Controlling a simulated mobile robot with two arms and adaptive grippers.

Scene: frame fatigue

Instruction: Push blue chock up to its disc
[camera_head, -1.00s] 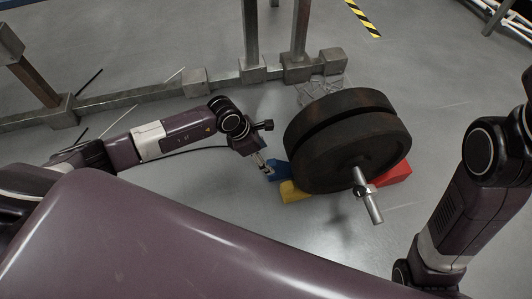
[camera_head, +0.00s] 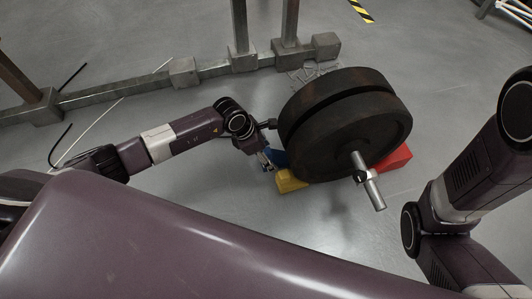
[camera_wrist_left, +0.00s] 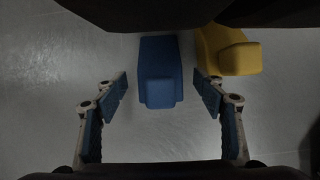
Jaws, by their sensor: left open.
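The blue chock (camera_head: 280,158) lies on the floor at the left side of the dark, rusty weight discs (camera_head: 345,128), partly hidden by my left gripper in the head view. In the left wrist view the blue chock (camera_wrist_left: 160,72) lies between the two open fingers of my left gripper (camera_wrist_left: 163,108), with a gap on each side. The head view shows this gripper (camera_head: 267,163) low beside the chock. Whether the chock touches its disc is hidden. My right arm shows at the right edge, but its gripper is out of view.
A yellow chock (camera_head: 291,181) sits in front of the blue one, against the near disc; it also shows in the left wrist view (camera_wrist_left: 230,50). A red chock (camera_head: 394,159) is on the discs' right. A metal bar (camera_head: 366,180) sticks out. A steel frame (camera_head: 150,82) stands behind.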

